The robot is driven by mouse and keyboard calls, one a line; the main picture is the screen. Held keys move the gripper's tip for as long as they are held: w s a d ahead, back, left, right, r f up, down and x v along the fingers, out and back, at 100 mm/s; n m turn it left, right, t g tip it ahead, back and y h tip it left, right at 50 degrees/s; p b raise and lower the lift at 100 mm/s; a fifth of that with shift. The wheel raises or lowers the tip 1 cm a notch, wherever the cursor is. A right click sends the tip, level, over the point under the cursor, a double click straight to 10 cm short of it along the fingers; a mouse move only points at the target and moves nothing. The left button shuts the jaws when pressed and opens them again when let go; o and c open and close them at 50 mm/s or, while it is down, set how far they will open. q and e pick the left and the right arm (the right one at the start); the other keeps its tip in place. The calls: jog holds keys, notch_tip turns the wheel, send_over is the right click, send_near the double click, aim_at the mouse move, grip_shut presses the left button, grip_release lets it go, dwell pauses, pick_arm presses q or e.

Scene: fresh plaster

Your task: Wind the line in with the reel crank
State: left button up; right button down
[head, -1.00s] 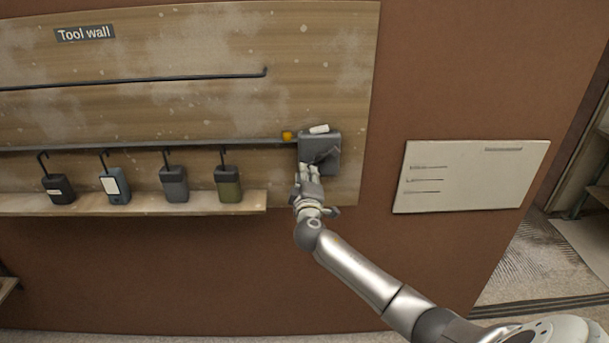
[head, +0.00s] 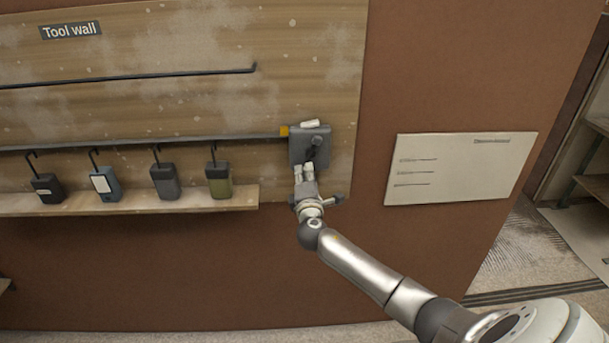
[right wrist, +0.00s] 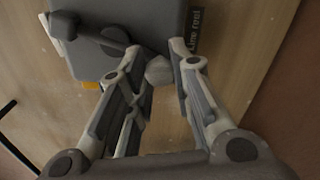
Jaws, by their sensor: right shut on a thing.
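The line reel (head: 300,151) is a grey box fixed to the lower right of the wooden tool wall. A small orange piece (head: 284,131) sits at its upper left, where the long dark line or rail meets it. The dark crank (head: 315,143) shows on its front. My right gripper (head: 305,168) is at the reel's lower front. In the right wrist view the reel (right wrist: 150,14) fills the top, with the crank arm (right wrist: 88,33) across it. My right fingers (right wrist: 166,73) are shut on the grey crank knob (right wrist: 158,71). My left gripper is out of view.
Several hooked boxes (head: 163,182) stand on a narrow wooden shelf (head: 130,203) left of the reel. A white block (head: 310,123) is on top of the reel. A pale notice board (head: 460,168) hangs to the right. The wall below the shelf is bare.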

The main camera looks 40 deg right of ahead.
jog(key=shift+f, duration=0.2)
jog(key=c, duration=1.3)
grip_release()
jog(key=shift+r, duration=0.1)
jog(key=shift+o, duration=0.2)
jog(key=v, duration=1.2)
jog(key=shift+s, duration=0.1)
